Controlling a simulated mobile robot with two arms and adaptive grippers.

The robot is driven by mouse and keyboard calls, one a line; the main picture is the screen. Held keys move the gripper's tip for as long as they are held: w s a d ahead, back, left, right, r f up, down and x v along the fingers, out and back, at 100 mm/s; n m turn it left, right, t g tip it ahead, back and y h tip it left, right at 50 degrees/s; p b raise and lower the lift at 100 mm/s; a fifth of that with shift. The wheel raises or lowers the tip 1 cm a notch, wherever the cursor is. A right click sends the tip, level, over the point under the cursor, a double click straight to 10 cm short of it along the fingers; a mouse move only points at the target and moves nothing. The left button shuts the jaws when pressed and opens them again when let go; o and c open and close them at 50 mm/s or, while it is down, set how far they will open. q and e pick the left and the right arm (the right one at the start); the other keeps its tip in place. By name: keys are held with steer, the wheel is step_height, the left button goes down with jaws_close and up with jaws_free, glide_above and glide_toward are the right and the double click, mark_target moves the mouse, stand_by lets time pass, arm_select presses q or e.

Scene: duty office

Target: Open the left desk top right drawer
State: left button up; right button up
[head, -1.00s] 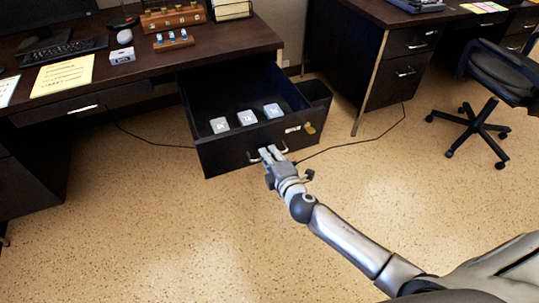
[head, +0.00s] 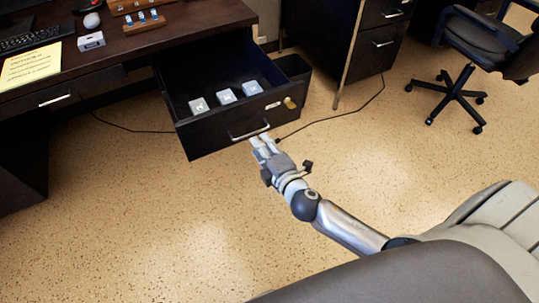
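The left desk (head: 185,38) is dark wood and stands at the upper left. Its top right drawer (head: 222,133) is pulled well out, with its inside showing. Several small grey blocks (head: 226,97) lie in a row inside it. The drawer's metal handle (head: 249,133) is on the front face. My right gripper (head: 262,142) is just in front of the handle, its fingertips close below the handle's right end. I cannot tell whether they touch it, or how far the fingers are apart. My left gripper is not in view.
A yellow sheet (head: 30,64), a small white box (head: 91,41) and a mouse (head: 91,20) lie on the desk. A second desk (head: 345,50) and a black office chair (head: 470,45) stand at the upper right.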

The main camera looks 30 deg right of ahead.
steer(key=shift+v, duration=2.2)
